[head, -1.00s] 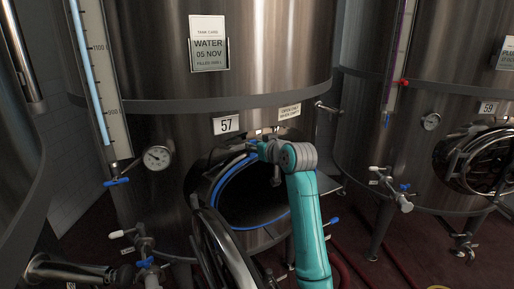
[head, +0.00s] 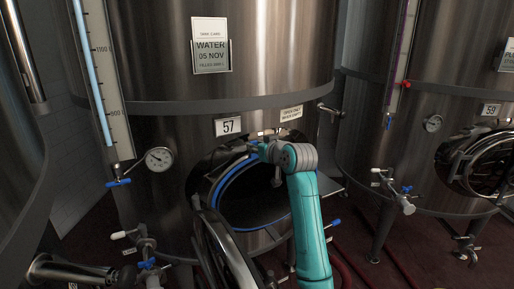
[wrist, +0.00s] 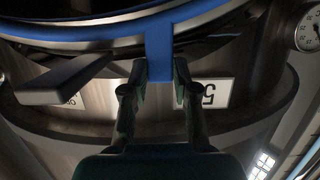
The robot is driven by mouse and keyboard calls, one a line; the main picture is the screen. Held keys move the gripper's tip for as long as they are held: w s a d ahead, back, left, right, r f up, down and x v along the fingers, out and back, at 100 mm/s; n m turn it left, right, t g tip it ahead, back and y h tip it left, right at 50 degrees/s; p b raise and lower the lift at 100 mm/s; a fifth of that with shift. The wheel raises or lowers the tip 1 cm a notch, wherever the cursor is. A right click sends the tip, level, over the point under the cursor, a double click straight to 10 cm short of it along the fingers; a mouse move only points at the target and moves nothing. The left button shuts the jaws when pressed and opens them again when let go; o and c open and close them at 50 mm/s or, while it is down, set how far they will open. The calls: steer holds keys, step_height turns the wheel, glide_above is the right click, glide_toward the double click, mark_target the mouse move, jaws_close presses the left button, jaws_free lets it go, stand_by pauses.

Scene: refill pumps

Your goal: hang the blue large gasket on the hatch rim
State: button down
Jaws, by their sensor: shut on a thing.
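The blue large gasket (head: 217,187) is a ring at the open round hatch of tank 57, in the head view. It follows the left and lower edge of the opening; whether it sits on the hatch rim (head: 193,180) or just in front of it I cannot tell. My gripper (head: 257,148) is at the top of the opening, small and partly hidden by my wrist. In the wrist view my gripper (wrist: 160,84) is shut on a blue tab of the gasket (wrist: 158,45), with a finger on each side. Part of the ring's right side is hidden behind my arm.
The open hatch door (head: 222,250) stands at the lower left of the opening. A dial gauge (head: 159,159) and a blue-handled valve (head: 120,183) are on the left. A blue-handled valve (head: 333,223) is right of my arm. Tank 59 (head: 440,60) stands at the right.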

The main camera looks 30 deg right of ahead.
steer(key=c, duration=0.8)
jaws_free()
steer(key=v, duration=1.1)
steer(key=shift+s, duration=0.4)
steer(key=shift+s+a+r, duration=0.1)
steer(key=shift+r, duration=0.05)
